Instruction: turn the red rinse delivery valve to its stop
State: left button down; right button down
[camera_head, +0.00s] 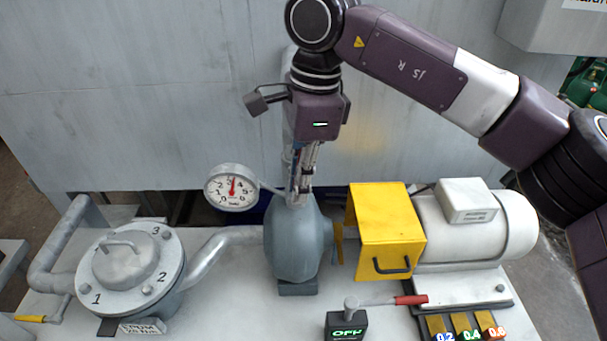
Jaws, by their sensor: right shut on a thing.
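My right gripper (302,185) reaches down at the top of the grey pump body (293,243), in front of the upright pipe (287,128). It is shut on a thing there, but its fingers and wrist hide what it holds. I see no red valve handle at that spot. The only red handle in plain view is the red grip (411,299) of a lever on a black box (346,327) with a green "OFF" display, lower right of the pump. That lever points right, and no gripper touches it. My left gripper is not in view.
A pressure gauge (231,188) stands just left of the gripper. A yellow guard (376,215) and white motor (480,233) are right of the pump. A lidded filter housing (130,262) with pipes is at left. A grey wall (130,90) stands behind.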

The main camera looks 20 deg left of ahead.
jog(key=shift+a+r+t+h+p, duration=0.1)
jog(key=shift+a+t+h+p, duration=0.2)
jog(key=shift+h, duration=0.5)
jog(key=shift+d, duration=0.1)
jog(key=c, duration=2)
grip_release()
jog(key=shift+o, duration=0.2)
notch_tip(320, 180, up, 12)
jog(key=shift+a, duration=0.2)
jog(key=shift+s, duration=0.1)
